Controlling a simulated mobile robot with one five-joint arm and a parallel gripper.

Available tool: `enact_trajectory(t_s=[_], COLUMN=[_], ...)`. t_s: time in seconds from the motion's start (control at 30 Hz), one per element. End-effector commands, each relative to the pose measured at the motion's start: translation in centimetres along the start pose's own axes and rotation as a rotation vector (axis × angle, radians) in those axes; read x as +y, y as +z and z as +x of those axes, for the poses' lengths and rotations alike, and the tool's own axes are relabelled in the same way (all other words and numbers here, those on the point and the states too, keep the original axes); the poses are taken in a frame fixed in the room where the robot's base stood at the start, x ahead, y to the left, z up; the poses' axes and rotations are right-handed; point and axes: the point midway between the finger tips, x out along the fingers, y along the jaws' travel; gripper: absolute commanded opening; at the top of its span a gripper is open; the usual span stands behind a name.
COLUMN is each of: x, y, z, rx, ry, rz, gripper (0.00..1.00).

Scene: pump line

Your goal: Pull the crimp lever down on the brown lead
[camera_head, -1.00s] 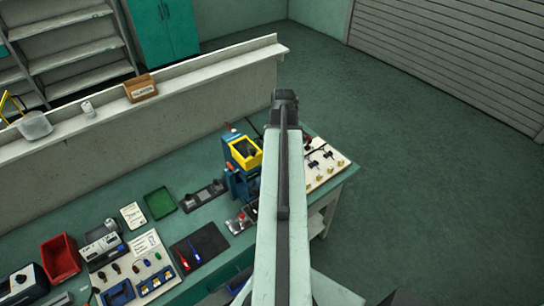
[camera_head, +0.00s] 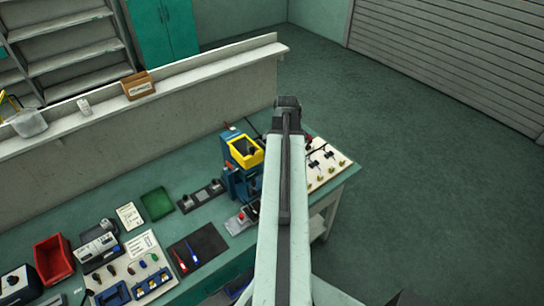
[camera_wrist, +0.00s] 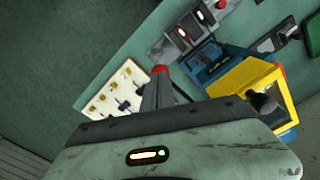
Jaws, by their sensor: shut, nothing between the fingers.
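The crimp press (camera_head: 232,180) is a blue machine with a yellow guard frame (camera_head: 246,152), standing on the bench just left of my arm. In the wrist view the press (camera_wrist: 200,70) and its yellow frame (camera_wrist: 250,88) are right of centre. The crimp lever's red knob (camera_wrist: 160,69) shows right at the tips of my gripper (camera_wrist: 157,80), with a dark rod running from there toward the press. My gripper is shut and empty. I cannot tell whether the fingers touch the knob. In the head view my arm hides the gripper and knob. I cannot make out the brown lead in the press.
A pale board with several small fittings (camera_head: 322,168) lies right of the press, near the bench end. A dark mat (camera_head: 208,240), green tray (camera_head: 157,203) and red bin (camera_head: 52,260) lie to the left. Floor right of the bench is clear.

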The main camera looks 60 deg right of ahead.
Motion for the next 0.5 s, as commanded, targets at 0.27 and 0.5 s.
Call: enact_trajectory(t_s=[0.27,0.5], x=[0.0,0.1], y=[0.0,0.3], z=[0.0,1.5], rx=[0.000,0.000], ry=[0.000,0.000], rz=[0.000,0.000], gripper=[0.00,0.00])
